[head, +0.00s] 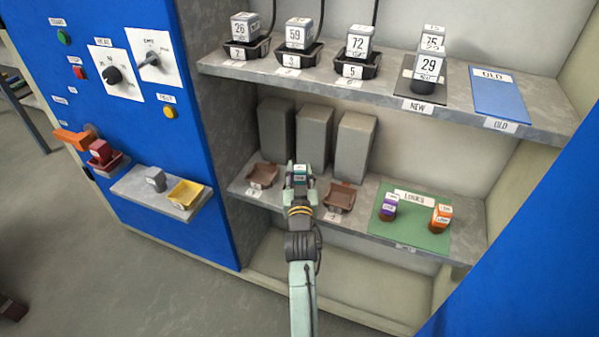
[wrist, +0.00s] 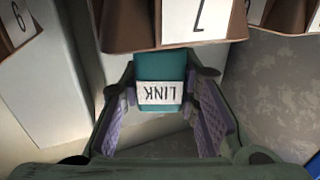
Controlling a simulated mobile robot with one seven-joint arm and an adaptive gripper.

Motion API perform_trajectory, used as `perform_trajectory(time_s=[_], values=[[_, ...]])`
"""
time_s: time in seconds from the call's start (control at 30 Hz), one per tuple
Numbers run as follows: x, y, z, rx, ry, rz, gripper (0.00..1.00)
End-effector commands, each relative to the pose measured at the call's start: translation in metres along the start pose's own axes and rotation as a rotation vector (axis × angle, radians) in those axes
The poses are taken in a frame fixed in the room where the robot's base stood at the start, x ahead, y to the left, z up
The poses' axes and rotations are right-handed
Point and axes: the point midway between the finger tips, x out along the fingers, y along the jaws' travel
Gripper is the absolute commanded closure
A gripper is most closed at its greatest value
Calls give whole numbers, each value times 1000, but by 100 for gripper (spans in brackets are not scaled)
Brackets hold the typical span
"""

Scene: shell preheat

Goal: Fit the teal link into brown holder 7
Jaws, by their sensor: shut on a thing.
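The teal link (head: 300,170) is held in my gripper (head: 300,180), at the front of the lower shelf in the head view. In the wrist view the teal link (wrist: 160,78) sits between the fingers of my gripper (wrist: 160,100), its white LINK label upside down. Brown holder 7 (wrist: 122,33) is at the top of the wrist view, right by the link's far end; I cannot tell whether they touch. In the head view my gripper and the link hide the middle of the brown holder row, between the left holder (head: 262,175) and the right holder (head: 341,196).
Grey blocks (head: 314,138) stand behind the holders. A green mat (head: 412,236) with a purple piece (head: 388,206) and an orange piece (head: 440,217) lies to the right. The upper shelf (head: 390,97) overhangs with several numbered blocks. A blue cabinet (head: 110,130) is at left.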

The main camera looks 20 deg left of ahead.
Motion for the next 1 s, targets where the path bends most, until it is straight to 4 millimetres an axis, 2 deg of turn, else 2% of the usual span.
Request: perform_trajectory(time_s=[0.33,0.37,0.63,0.9,1.0], values=[[0,0,7,0,1,0,100],[0,0,7,0,0,0,70],[0,0,6,1,0,0,52],[0,0,6,1,0,0,51],[0,0,-1,1,1,0,51]])
